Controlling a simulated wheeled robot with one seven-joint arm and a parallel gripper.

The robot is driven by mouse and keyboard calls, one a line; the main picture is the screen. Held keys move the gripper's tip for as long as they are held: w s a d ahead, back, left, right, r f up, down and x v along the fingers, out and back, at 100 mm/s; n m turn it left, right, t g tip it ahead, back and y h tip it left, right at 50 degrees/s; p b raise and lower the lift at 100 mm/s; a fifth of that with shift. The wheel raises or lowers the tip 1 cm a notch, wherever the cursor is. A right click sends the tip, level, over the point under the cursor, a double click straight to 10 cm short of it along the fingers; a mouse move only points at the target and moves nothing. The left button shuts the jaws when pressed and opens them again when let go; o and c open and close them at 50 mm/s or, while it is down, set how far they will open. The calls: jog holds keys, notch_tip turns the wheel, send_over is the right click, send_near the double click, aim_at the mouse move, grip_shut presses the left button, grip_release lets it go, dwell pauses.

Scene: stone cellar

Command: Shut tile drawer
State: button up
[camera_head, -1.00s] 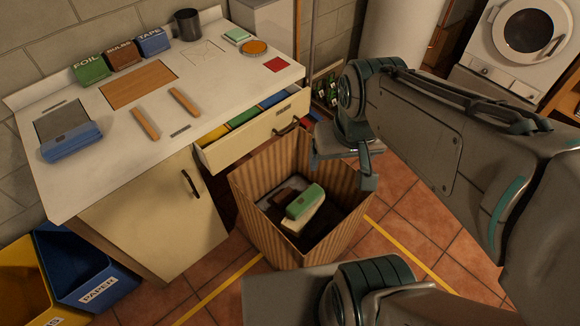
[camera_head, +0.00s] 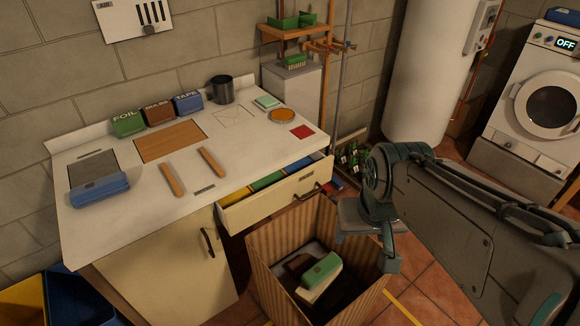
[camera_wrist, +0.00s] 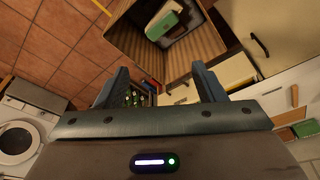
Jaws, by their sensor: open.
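The tile drawer (camera_head: 285,196) under the right part of the worktop stands pulled out in the head view. Colored tiles (camera_head: 268,181) in blue, green and yellow show inside it. Its dark handle (camera_head: 308,192) is on the front. My gripper (camera_head: 368,238) is open and empty, to the right of the drawer front and apart from it, beside the crate. In the wrist view my gripper (camera_wrist: 163,85) has its two fingers spread wide. The pale drawer front (camera_wrist: 232,70) shows partly behind the right finger.
A ribbed open crate (camera_head: 276,279) holding green, white and brown blocks stands on the floor just in front of the drawer. A cupboard door (camera_head: 180,265) is left of it. Bottles (camera_head: 349,157) stand behind the gripper. A white washer (camera_head: 540,105) is far right.

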jog(key=shift+w+a+f+m+g+y+b, duration=0.2)
jog(key=shift+a+f+m+b, duration=0.1)
jog(key=shift+f+b, duration=0.3)
jog(key=shift+w+a+f+m+g+y+b, duration=0.1)
jog(key=shift+a+f+m+y+b, duration=0.2)
jog(key=shift+f, duration=0.35)
jog(key=c, duration=1)
jog(key=w+a+f+m+y+b, duration=0.1)
jog(key=f, duration=0.1)
jog(key=w+a+f+m+g+y+b, duration=0.1)
jog(key=f+b, duration=0.1)
jog(key=w+a+f+m+y+b, duration=0.1)
jog(key=f+m+b, duration=0.1)
jog(key=shift+w+a+f, duration=0.1)
jog(key=shift+w+f, duration=0.15)
jog(key=shift+f, duration=0.1)
grip_shut()
jog(key=m+t+y+b, duration=0.6)
jog(key=m+t+b, duration=0.8)
jog(key=m+b, duration=0.75)
send_near(320, 176)
jog(key=w+a, duration=0.1)
jog(key=w, duration=0.1)
jog(key=w+a+m, duration=0.2)
jog(key=w, duration=0.1)
jog(key=shift+w+a+r, duration=0.1)
jog(key=shift+w+a, duration=0.3)
